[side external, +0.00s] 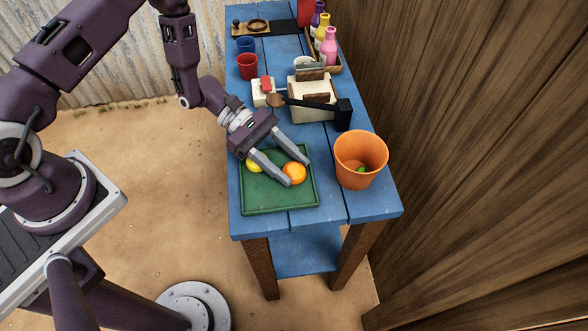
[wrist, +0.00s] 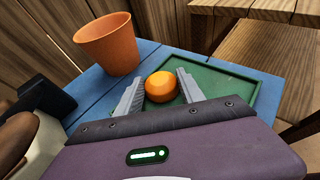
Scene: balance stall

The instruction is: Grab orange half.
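The orange half (side external: 294,173) sits on the green tray (side external: 262,206) on the blue table, toward the tray's right side. In the wrist view the orange half (wrist: 161,87) shows as a rounded orange shape between the fingertips. My gripper (side external: 299,172) is open, with its two fingers reaching down over the tray. In the wrist view my gripper (wrist: 157,84) has one finger on each side of the orange half, with a gap visible near it. Whether either finger touches it I cannot tell. A yellow fruit (side external: 254,166) lies on the tray, partly hidden by my gripper.
An orange bucket (side external: 361,160) with something green inside stands right of the tray. Behind are a cream box (side external: 312,106) with a black-headed mallet (side external: 343,114), red (side external: 247,66) and blue (side external: 246,44) cups, and a bottle crate (side external: 337,66). A wooden wall rises at right.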

